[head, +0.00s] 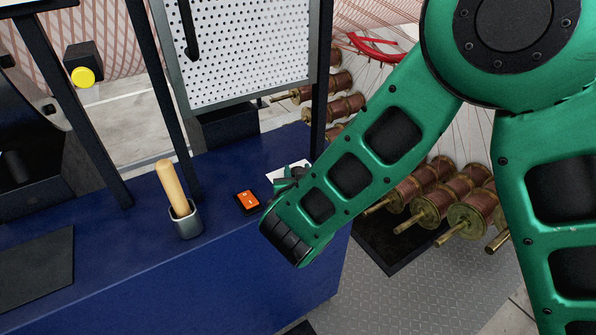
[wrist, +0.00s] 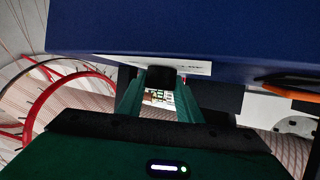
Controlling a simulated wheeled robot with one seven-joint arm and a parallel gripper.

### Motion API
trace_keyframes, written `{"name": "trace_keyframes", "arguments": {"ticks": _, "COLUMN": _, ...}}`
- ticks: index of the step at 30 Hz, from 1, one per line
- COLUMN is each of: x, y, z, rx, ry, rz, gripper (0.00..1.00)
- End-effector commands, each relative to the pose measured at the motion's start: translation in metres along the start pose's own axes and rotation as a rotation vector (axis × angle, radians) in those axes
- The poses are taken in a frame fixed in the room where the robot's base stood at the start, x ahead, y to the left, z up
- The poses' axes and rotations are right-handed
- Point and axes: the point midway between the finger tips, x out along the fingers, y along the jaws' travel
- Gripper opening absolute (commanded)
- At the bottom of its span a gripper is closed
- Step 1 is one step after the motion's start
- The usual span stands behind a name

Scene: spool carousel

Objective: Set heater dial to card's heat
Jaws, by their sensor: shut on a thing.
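My gripper (wrist: 160,92) shows two green fingers in the wrist view, closed around a dark knob, which looks like the heater dial (wrist: 160,76). A white plate with small dark marks (wrist: 190,66) lies at the knob on the blue bench; the marks are too small to read. In the head view the white plate (head: 283,171) shows partly beside my gripper (head: 285,183), and my green forearm hides much of this spot. The dial's pointer is hidden. I cannot make out a heat card in either view.
An orange rocker switch (head: 247,201) sits on the blue bench (head: 222,245), left of my gripper. A wooden-handled tool (head: 172,186) stands in a grey cup (head: 186,220). A perforated white panel (head: 250,50) rises behind. Several copper spools (head: 432,208) stand at right.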

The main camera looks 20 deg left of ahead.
Motion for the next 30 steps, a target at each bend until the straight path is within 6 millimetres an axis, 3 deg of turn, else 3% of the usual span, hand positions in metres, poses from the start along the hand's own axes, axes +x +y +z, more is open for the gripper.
{"name": "trace_keyframes", "arguments": {"ticks": 17, "x": 0.0011, "y": 0.0029, "z": -0.0008, "rx": 0.011, "ry": 0.001, "rz": 0.033, "gripper": 0.1}}
{"name": "trace_keyframes", "arguments": {"ticks": 18, "x": 0.001, "y": 0.003, "z": -0.0007, "rx": 0.011, "ry": 0.001, "rz": 0.033, "gripper": 0.34}}
{"name": "trace_keyframes", "arguments": {"ticks": 20, "x": 0.001, "y": 0.0029, "z": -0.0006, "rx": 0.011, "ry": 0.001, "rz": 0.032, "gripper": 0.49}}
{"name": "trace_keyframes", "arguments": {"ticks": 30, "x": -0.0014, "y": 0.0008, "z": 0.0001, "rx": 0.01, "ry": -0.001, "rz": 0.028, "gripper": 0.51}}
